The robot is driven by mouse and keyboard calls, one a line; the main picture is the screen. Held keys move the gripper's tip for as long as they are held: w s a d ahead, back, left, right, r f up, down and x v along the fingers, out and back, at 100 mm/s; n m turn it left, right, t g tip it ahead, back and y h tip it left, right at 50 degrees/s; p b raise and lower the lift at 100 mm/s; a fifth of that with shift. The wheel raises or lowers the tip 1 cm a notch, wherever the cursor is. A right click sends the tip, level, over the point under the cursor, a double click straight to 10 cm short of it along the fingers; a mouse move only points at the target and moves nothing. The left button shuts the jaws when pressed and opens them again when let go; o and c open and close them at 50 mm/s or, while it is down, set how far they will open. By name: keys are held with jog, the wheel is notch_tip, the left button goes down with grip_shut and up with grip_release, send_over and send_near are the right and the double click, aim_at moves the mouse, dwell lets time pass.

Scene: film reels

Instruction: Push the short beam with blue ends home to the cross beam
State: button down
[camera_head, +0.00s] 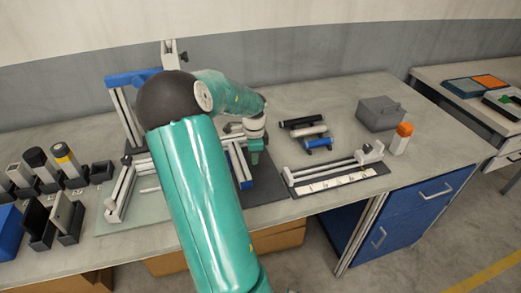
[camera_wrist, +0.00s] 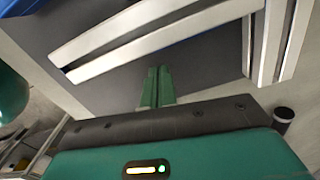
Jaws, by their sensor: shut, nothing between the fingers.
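My gripper (camera_head: 256,157) is shut and empty, pointing down over the dark work plate (camera_head: 266,188) in the head view. In the wrist view its green fingers (camera_wrist: 157,74) are together. A pale slotted beam (camera_wrist: 160,38) lies slantwise just beyond the fingertips, with a little blue at its left end; whether the fingers touch it I cannot tell. Other pale beams (camera_wrist: 273,42) run lengthwise at the right and may include the cross beam. In the head view a blue and white beam (camera_head: 238,163) shows beside my gripper, partly hidden by my arm.
A pale upright with a blue top beam (camera_head: 128,78) stands behind my arm. To the right are short cylinders (camera_head: 303,121), a rail fixture (camera_head: 335,167), a grey box (camera_head: 378,114) and an orange-capped bottle (camera_head: 402,138). Dark holders (camera_head: 70,222) crowd the left.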

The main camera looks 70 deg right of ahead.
aim_at(239, 164)
jog(key=shift+w+a, duration=0.55)
jog(key=shift+w, duration=0.25)
jog(key=shift+w+a, duration=0.4)
jog(key=shift+w, duration=0.35)
